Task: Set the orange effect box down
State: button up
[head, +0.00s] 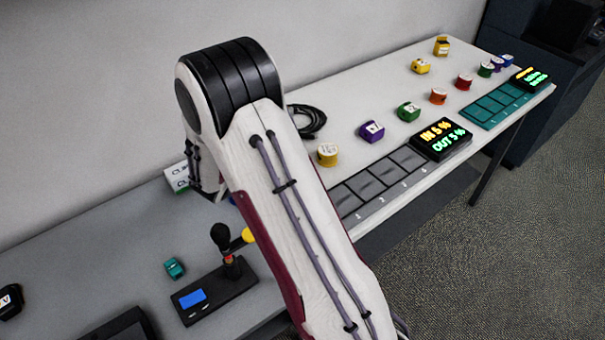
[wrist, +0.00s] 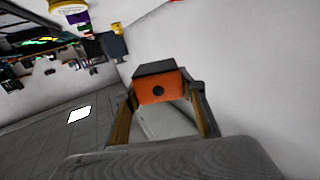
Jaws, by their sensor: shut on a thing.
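The orange effect box (wrist: 155,90) shows in the wrist view, with a dark top and a dark round spot on its orange face. My gripper (wrist: 164,96) has one finger on each side of it and is shut on it. In the head view my arm hides the gripper and the held box. What lies directly beneath the box cannot be made out. A pale flat surface shows below the box between the fingers in the wrist view.
A black slotted tray (head: 378,178) with a lit display (head: 440,139) lies on the table, and a teal tray (head: 497,105) lies farther right. Several coloured pieces stand behind them, including a purple one (head: 372,131). A black device with a blue screen (head: 192,298) stands at lower left.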

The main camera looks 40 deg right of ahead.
jog(key=s+d+f+m+g+h, duration=0.2)
jog(key=s+d+f+m+g, duration=0.1)
jog(key=s+f+m+g, duration=0.2)
jog(key=shift+s+m+g, duration=0.3)
jog(key=shift+s+g, duration=0.95)
jog(key=shift+g, duration=0.35)
jog(key=shift+d, duration=0.1)
jog(key=shift+f, duration=2.45)
jog(key=shift+f, duration=0.1)
jog(key=shift+f, duration=2.2)
jog(key=shift+f, duration=0.2)
jog(key=o, duration=1.2)
